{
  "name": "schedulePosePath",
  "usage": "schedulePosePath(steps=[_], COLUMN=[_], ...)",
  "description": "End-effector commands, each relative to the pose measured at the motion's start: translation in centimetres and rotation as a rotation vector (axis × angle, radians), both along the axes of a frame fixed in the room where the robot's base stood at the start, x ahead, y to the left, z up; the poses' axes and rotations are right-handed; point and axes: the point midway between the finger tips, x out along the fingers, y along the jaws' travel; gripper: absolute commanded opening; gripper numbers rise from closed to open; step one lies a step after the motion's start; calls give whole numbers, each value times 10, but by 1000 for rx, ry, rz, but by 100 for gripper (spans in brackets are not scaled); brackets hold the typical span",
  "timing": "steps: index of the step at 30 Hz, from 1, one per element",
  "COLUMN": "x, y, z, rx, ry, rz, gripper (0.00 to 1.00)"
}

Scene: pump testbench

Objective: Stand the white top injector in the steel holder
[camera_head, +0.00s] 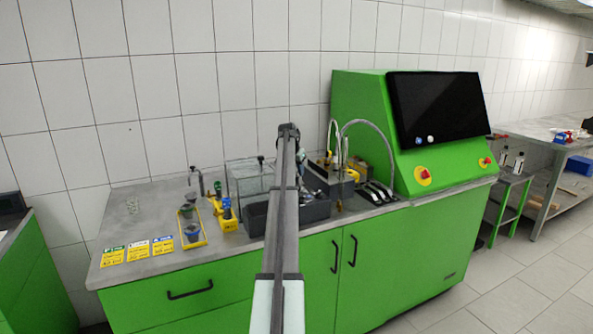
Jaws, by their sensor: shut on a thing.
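My arm reaches straight forward from the bottom middle over the bench and hides what is behind it. Small dark and pale parts show just right of the arm's far end, too small to make out. I cannot see my gripper's fingers or anything between them. I cannot make out the white top injector. A small steel stand (194,180) with a bent top is at the back left of the bench; I cannot tell whether it is the steel holder.
A yellow tray (191,229) with cups, a yellow-blue fixture (227,211), a glass tank (247,177) and a dark bin (257,216) stand near the arm. A green console (358,100) is at right.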

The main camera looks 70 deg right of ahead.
Motion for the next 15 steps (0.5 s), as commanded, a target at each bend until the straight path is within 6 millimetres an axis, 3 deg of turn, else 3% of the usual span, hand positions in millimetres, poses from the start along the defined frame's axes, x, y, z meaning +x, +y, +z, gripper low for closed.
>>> schedulePosePath(steps=[15], x=[0], y=[0], z=[-5], rx=[-1], ry=[0], rz=[0], gripper=[0])
